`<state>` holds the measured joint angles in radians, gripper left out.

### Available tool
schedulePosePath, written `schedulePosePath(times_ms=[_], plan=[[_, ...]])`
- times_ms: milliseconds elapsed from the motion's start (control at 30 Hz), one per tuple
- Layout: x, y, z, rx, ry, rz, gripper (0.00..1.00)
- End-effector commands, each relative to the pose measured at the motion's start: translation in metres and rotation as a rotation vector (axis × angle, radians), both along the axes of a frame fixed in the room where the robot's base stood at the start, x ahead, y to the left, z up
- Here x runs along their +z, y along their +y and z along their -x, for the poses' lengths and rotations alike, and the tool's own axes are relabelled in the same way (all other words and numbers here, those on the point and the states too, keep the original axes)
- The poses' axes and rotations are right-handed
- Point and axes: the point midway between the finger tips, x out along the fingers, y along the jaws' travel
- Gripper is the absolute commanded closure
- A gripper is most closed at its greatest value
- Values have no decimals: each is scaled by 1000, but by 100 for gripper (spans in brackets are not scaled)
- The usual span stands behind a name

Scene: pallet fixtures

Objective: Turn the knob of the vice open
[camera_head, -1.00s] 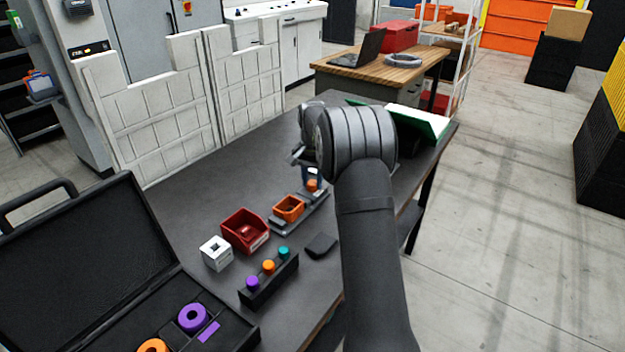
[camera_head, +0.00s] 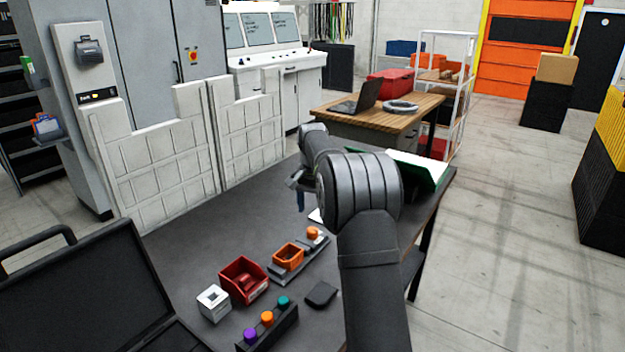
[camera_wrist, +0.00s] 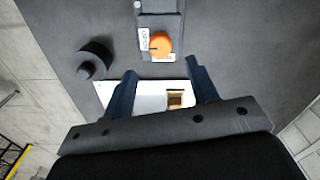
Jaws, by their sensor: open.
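The vice (camera_head: 310,253) is a low grey fixture on the dark table, with an orange knob (camera_head: 313,232) at its far end. In the wrist view the orange knob (camera_wrist: 158,44) is at top centre, with small white labels beside it and a dark pointer mark on its face. My gripper (camera_head: 300,190) hangs above and beyond the knob in the head view. In the wrist view my gripper (camera_wrist: 161,70) is open, its two dark blue fingers apart with nothing held. The knob lies ahead of the fingertips, apart from them.
A white plate (camera_wrist: 150,97) with a gold square lies below the fingers. A dark round post (camera_wrist: 95,57) stands left of the knob. An orange bin (camera_head: 288,257), red bin (camera_head: 243,280), white block (camera_head: 213,303) and peg rack (camera_head: 268,327) are nearer.

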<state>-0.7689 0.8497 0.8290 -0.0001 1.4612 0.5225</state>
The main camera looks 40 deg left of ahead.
Motion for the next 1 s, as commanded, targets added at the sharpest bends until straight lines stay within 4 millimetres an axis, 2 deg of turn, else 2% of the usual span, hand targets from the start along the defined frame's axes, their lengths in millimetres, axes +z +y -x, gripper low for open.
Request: schedulePosePath(times_ms=[33,200,400,600,1000], plan=[[14,1,-1,0,-3,-3,47],[54,0,-1,0,-3,-3,47],[87,0,0,0,-2,-3,47],[101,0,0,0,-1,-1,47],[101,0,0,0,-1,0,47]])
